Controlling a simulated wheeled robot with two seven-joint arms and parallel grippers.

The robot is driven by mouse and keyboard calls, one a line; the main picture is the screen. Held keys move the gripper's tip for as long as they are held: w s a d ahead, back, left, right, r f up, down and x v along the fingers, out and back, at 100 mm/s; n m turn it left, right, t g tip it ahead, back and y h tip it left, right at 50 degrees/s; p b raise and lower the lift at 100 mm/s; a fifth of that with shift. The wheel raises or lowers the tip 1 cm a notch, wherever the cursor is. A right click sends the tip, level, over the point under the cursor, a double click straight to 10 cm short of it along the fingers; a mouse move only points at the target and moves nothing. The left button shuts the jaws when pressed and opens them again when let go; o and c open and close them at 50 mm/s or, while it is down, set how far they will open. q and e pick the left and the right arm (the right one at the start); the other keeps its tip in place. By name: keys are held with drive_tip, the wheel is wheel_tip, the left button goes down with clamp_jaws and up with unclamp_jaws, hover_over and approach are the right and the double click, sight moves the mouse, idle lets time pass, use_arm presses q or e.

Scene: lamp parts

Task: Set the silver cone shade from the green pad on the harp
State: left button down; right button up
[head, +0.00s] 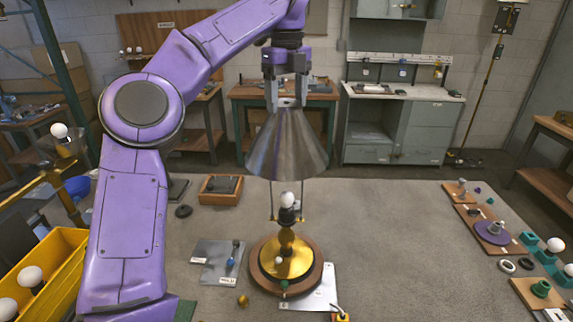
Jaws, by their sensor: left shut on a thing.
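The silver cone shade (287,147) hangs upright, wide end down, from my left gripper (287,95), which is shut on its narrow top. The shade is over the lamp, roughly in line with it. The lamp has a round wooden base (256,284), a brass body (286,255) and a white bulb (287,199). The harp (271,203) rises as thin wires on both sides of the bulb. Its top is hidden by the shade, so I cannot tell whether they touch. A corner of a green pad (186,309) shows beside my left arm. My right gripper is not in view.
A yellow bin (62,262) with bulbs stands at the left. A wooden tray (220,189) and grey plate (212,262) lie left of the lamp. Wooden boards with small parts (470,213) line the right edge. The table between lamp and boards is clear.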

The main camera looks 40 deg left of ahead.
use_arm(q)
drive_tip(key=shift+f+b, duration=0.9)
drive_tip(key=shift+f, duration=0.3)
drive_tip(key=shift+f+b, duration=1.8)
drive_tip(key=shift+f, duration=0.2)
drive_tip(key=shift+f+b, duration=1.85)
drive_tip(key=shift+f, duration=0.15)
drive_tip(key=shift+f+b, duration=1.15)
drive_tip(key=shift+f, duration=0.05)
drive_tip(key=shift+f+b, duration=0.7)
drive_tip(key=shift+f, duration=0.15)
